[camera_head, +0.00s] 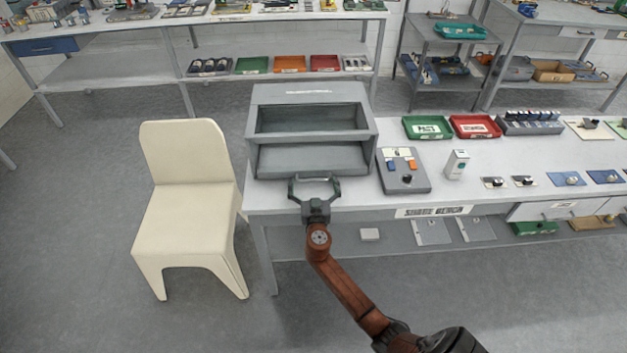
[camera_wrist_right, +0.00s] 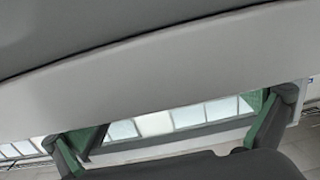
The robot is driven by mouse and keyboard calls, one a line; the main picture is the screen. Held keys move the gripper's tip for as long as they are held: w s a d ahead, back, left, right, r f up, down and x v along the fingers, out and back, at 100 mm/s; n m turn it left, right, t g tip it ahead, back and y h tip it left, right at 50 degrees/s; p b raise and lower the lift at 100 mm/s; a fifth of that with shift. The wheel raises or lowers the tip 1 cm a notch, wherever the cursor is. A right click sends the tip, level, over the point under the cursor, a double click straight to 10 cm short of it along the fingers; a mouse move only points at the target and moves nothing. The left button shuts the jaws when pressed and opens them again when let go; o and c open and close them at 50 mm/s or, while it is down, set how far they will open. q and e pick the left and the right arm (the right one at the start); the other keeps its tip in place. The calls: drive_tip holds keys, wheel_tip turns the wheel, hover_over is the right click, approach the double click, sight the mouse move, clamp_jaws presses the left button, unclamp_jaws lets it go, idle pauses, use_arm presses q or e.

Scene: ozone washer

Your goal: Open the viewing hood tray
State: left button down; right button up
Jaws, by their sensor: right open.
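The viewing hood is a grey box (camera_head: 310,94) at the left end of the bench, with a dark opening in its upper front. Its tray (camera_head: 310,160) is the light grey panel below that opening. My right gripper (camera_head: 314,180) is open at the hood's lower front edge, its two fingers spread wide. I cannot tell whether the fingers touch the tray. In the right wrist view the open fingers (camera_wrist_right: 175,128) stand to either side of a pale grey edge (camera_wrist_right: 150,85), with nothing clearly gripped. My left gripper is not in view.
The bench (camera_head: 420,196) extends to the right with a control box (camera_head: 402,171), a small white device (camera_head: 457,164), a green tray (camera_head: 427,127) and a red tray (camera_head: 475,126). A cream chair (camera_head: 187,205) stands close at the left. Open floor lies in front of the bench.

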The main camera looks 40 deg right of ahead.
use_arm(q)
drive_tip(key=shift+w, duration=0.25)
